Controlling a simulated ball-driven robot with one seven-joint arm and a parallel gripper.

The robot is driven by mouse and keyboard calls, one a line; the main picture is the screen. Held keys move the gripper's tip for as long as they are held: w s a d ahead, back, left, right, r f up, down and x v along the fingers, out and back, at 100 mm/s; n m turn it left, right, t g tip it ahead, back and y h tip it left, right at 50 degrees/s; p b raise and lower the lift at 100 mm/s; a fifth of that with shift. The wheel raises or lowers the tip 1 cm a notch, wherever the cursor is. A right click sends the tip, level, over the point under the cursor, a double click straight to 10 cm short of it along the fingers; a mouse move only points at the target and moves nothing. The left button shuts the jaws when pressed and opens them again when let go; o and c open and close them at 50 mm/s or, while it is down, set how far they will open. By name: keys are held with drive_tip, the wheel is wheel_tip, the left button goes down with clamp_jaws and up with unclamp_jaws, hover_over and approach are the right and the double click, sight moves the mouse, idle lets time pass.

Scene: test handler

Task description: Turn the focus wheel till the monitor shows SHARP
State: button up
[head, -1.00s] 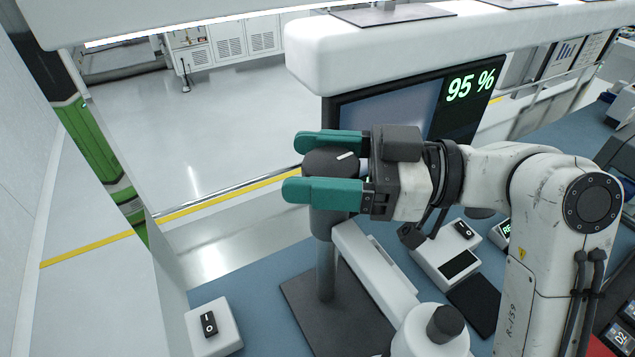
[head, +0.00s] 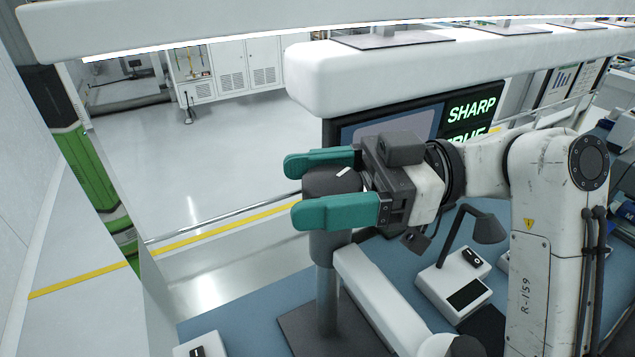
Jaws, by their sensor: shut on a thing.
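The focus wheel (head: 330,183) is a dark round knob with a white mark, on top of a grey column on a dark base plate. My gripper (head: 328,186) has teal fingers, one on the far side of the wheel and one on the near side, and is shut on it. The white mark points up and to the right. The monitor (head: 392,124) behind my gripper shows SHARP in green at its upper right.
A small lamp (head: 487,229) on a white box stands right of the wheel's column. A white switch box (head: 203,345) is at the front left edge of the blue bench (head: 255,312). A white overhead beam (head: 400,72) runs above the monitor.

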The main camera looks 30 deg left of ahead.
drive_tip(key=o, duration=1)
drive_tip(key=shift+c, duration=0.2)
drive_tip(key=shift+w, duration=0.1)
drive_tip(key=b+v, duration=0.2)
drive_tip(key=v, duration=0.9)
drive_tip(key=shift+d, duration=0.1)
